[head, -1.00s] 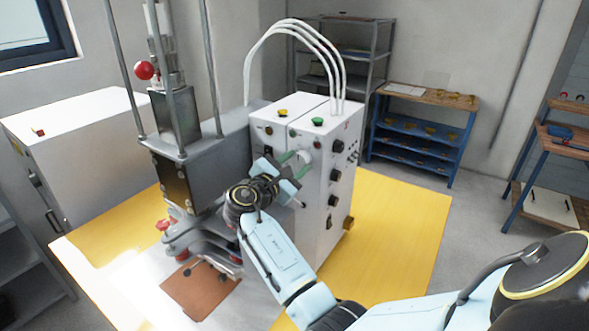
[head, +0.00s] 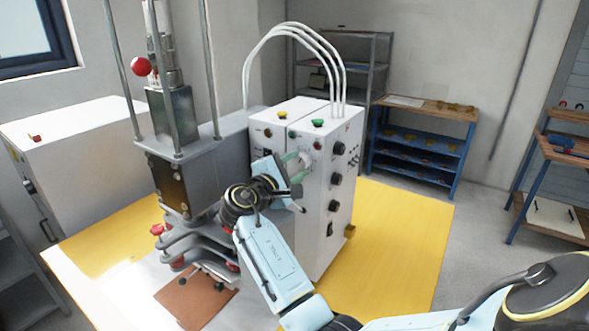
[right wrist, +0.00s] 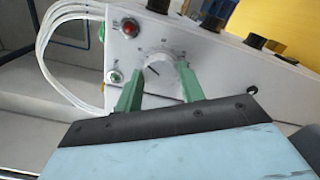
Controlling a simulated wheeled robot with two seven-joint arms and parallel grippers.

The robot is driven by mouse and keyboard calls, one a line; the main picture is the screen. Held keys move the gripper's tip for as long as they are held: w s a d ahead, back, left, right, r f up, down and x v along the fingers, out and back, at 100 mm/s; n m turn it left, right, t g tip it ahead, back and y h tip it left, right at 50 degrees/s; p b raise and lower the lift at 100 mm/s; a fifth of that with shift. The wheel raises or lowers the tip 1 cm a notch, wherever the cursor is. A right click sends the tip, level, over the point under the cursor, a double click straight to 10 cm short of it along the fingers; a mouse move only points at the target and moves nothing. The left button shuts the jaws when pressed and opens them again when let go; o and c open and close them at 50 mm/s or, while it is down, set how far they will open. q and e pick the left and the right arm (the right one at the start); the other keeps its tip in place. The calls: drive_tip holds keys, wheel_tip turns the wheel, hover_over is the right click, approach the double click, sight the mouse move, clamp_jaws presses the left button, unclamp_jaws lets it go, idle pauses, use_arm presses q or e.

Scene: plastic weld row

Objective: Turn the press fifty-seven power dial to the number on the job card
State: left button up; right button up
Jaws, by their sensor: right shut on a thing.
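The press (head: 177,150) stands on the left of the yellow-topped area, with a white control cabinet (head: 318,200) beside it. The power dial (right wrist: 160,72) is a pale round knob with a dark pointer line and a printed scale around it, on the cabinet face in the right wrist view. My right gripper (right wrist: 157,85) has its green fingers on either side of the dial, shut on it. In the head view my right gripper (head: 296,163) hides part of the dial. The scale numbers are too small to read. My left gripper is not in view. No job card is clearly identifiable.
Black knobs (head: 336,179) and a red button (right wrist: 130,28) sit close to the dial on the cabinet. White cables (head: 300,35) arch above it. A blue shelf bench (head: 422,140) stands behind, with a pale sheet (head: 404,101) on top. The yellow floor (head: 400,230) at right looks clear.

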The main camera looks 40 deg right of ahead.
idle(0.3)
drive_tip(key=o, duration=1)
drive_tip(key=shift+c, duration=0.2)
drive_tip(key=b+v, duration=0.2)
drive_tip(key=v, duration=1.1)
drive_tip(key=shift+s+a, duration=0.1)
drive_tip(key=shift+a, duration=0.15)
drive_tip(key=shift+s, duration=0.1)
